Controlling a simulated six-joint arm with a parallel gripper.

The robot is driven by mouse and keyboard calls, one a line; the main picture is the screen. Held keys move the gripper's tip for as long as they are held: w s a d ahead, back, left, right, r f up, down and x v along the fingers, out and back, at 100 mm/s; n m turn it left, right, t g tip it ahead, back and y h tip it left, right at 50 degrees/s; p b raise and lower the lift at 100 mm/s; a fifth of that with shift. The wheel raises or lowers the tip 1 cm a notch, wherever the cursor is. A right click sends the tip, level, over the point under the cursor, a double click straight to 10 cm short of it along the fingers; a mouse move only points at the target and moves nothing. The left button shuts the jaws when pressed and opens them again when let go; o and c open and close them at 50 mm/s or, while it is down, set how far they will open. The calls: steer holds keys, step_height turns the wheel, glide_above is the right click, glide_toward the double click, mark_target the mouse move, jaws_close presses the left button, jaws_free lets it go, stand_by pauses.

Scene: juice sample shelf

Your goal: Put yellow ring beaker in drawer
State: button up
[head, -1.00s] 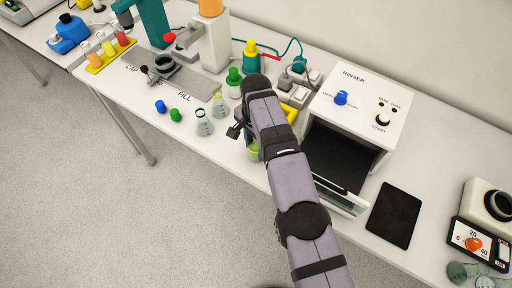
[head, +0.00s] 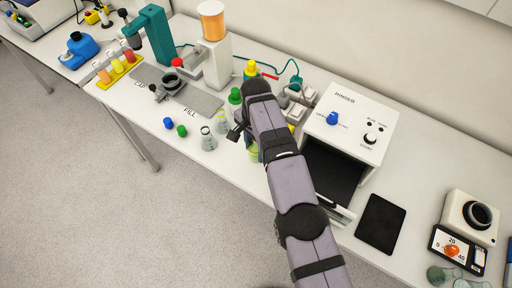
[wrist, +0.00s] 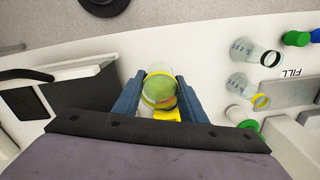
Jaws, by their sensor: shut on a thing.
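My gripper (wrist: 157,95) is shut on a clear beaker with a yellow ring (wrist: 160,88) and yellow-green contents, seen between the jaws in the wrist view. In the head view my arm covers most of the gripper, and only a bit of the held beaker (head: 255,155) shows beside it. The rinser (head: 352,115) stands right of the gripper, with a dark opening (head: 332,172) at its front and a pale front edge below it.
Another yellow-ringed beaker (wrist: 245,88) and a black-ringed beaker (head: 208,141) stand left of the gripper in the head view. Blue and green caps (head: 181,130) lie near the front edge.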

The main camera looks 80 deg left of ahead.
steer(key=shift+w, duration=0.1)
steer(key=shift+w+b, duration=0.25)
steer(key=shift+b, duration=0.15)
steer(key=w+d+r+b, duration=0.2)
steer(key=w+d+b, duration=0.2)
steer(key=w+b, duration=0.5)
steer(key=n+b, duration=0.1)
steer(key=b, duration=0.4)
glide_toward(318, 189)
steer(key=shift+f+p, duration=1.4)
steer(key=shift+f, duration=0.95)
steer(key=shift+f, duration=0.25)
steer(key=o, duration=1.1)
steer(key=shift+r, duration=0.15)
